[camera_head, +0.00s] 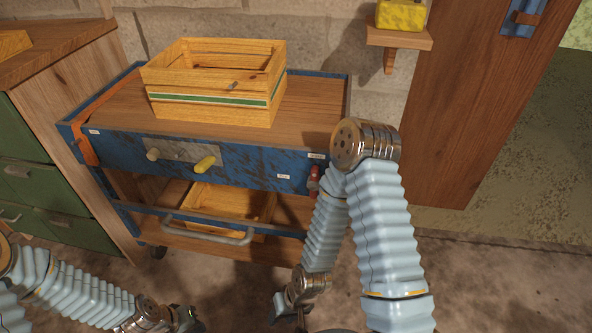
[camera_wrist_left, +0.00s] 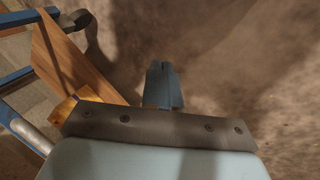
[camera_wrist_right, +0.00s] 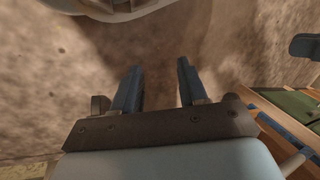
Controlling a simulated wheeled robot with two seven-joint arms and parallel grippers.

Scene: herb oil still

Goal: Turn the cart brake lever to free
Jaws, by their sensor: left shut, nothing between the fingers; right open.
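The blue cart (camera_head: 235,158) stands against the stone wall. A red-tipped lever (camera_head: 314,178) is at the right end of its front, partly hidden by my right arm. White labels beside it are too small to read. A yellow handle (camera_head: 206,163) sticks out of a grey plate in the middle of the front. My left gripper (camera_head: 188,320) is shut and empty, low in front of the cart; its closed fingers show in the left wrist view (camera_wrist_left: 162,85). My right gripper (camera_head: 288,308) is low over the floor, apart from the lever; the right wrist view shows it open and empty (camera_wrist_right: 158,82).
A slatted wooden crate (camera_head: 210,105) sits on the cart top, another (camera_head: 230,203) on its lower shelf. A grey bar handle (camera_head: 208,231) juts from the front. A green-drawered cabinet (camera_head: 50,190) stands close at left. The floor in front is clear.

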